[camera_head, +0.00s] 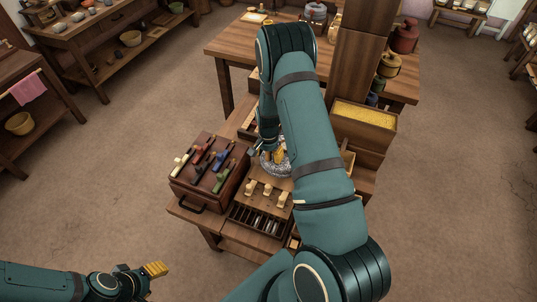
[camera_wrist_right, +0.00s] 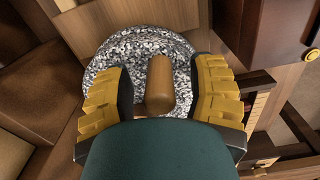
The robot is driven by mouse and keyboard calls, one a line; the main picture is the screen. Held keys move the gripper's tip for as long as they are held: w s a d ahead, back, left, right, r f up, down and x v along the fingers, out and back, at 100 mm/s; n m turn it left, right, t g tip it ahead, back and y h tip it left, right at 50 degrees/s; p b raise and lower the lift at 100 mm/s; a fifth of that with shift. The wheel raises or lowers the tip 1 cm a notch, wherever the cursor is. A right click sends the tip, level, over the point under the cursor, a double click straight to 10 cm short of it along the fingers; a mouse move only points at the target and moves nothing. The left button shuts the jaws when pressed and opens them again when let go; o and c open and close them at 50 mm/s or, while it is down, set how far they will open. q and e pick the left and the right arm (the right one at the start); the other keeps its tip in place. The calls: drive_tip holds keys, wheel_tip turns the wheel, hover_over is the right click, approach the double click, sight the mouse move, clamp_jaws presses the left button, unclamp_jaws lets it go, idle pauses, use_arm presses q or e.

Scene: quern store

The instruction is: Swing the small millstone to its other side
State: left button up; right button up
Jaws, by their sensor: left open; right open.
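The small millstone is a round, speckled grey stone (camera_wrist_right: 110,50) with an upright wooden handle (camera_wrist_right: 160,80) on it. In the head view the millstone (camera_head: 270,166) shows only in part, on the wooden bench behind my right forearm. My right gripper (camera_wrist_right: 162,92) is open, with its yellow fingers on either side of the wooden handle and a gap visible on both sides. In the head view my right arm covers much of the stone. My left gripper (camera_head: 155,270) is at the lower left over the floor, open and away from the bench.
A dark box (camera_head: 208,172) with coloured handles stands left of the millstone. Wooden pegs (camera_head: 268,191) and a slotted tray (camera_head: 257,219) lie in front. A grain-filled bin (camera_head: 364,117) and a wooden post (camera_head: 362,60) are to the right.

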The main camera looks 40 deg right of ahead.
sight(282, 166)
clamp_jaws()
drive_tip(key=shift+s, duration=0.1)
drive_tip(key=s+n, duration=0.1)
drive_tip(key=s+n+b, duration=0.1)
drive_tip(key=n, duration=0.1)
drive_tip(key=shift+n, duration=0.3)
drive_tip(key=s+n, duration=0.1)
drive_tip(key=s+n+b, duration=0.1)
drive_tip(key=n, duration=0.1)
drive_tip(key=shift+d+n, duration=0.3)
drive_tip(key=shift+d, duration=0.1)
drive_tip(key=n, duration=0.1)
drive_tip(key=s+d+n+b, duration=0.1)
drive_tip(key=shift+n, duration=0.3)
drive_tip(key=shift+s+d+n, duration=0.3)
drive_tip(key=shift+d+n, duration=0.05)
drive_tip(key=shift+n, duration=0.45)
drive_tip(key=shift+s+d+n, duration=0.3)
drive_tip(key=shift+d+n, duration=0.05)
drive_tip(key=shift+n, duration=0.45)
